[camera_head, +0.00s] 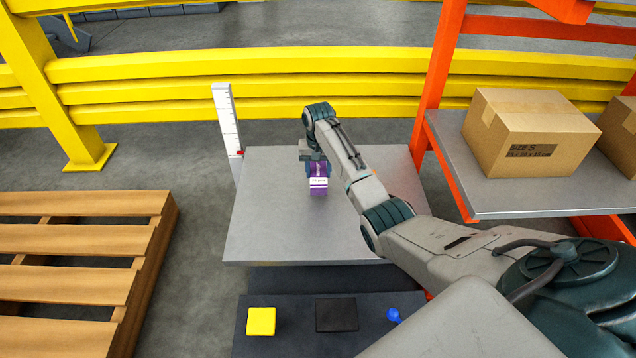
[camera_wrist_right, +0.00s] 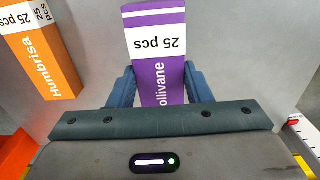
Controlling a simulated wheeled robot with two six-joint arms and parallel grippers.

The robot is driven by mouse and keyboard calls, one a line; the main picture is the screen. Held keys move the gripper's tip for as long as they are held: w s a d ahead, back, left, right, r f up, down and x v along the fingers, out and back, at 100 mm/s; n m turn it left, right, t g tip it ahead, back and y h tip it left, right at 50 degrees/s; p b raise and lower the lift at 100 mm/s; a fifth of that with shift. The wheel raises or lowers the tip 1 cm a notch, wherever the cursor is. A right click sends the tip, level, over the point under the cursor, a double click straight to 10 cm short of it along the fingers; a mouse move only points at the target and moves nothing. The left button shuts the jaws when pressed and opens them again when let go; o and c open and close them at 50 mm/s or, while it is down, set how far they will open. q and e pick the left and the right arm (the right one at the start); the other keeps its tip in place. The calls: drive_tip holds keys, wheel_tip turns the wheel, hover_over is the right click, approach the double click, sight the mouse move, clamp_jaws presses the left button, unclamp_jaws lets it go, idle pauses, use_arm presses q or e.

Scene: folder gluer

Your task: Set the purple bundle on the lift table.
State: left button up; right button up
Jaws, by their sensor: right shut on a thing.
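The purple bundle (camera_head: 318,184) has a white "25 pcs" band. My right gripper (camera_head: 317,168) is shut on it over the middle of the grey lift table (camera_head: 265,225). In the right wrist view the purple bundle (camera_wrist_right: 160,70) sits between the two blue fingers of my right gripper (camera_wrist_right: 160,88). I cannot tell whether its underside touches the table top. My left gripper is not in view.
An orange bundle (camera_wrist_right: 42,60) lies beside the purple one in the right wrist view; my arm seems to hide it in the head view. A white ruler post (camera_head: 227,120) stands at the table's back left. An orange rack with cartons (camera_head: 525,130) is on the right, a pallet (camera_head: 75,250) on the left.

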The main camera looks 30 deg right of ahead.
sight(318, 171)
drive_tip(key=shift+w+d, duration=0.1)
drive_tip(key=shift+w, duration=0.15)
drive_tip(key=shift+f, duration=0.2)
wheel_tip(318, 171, down, 3)
drive_tip(key=shift+f+b, duration=0.15)
drive_tip(key=shift+b, duration=1)
drive_tip(key=o, duration=1)
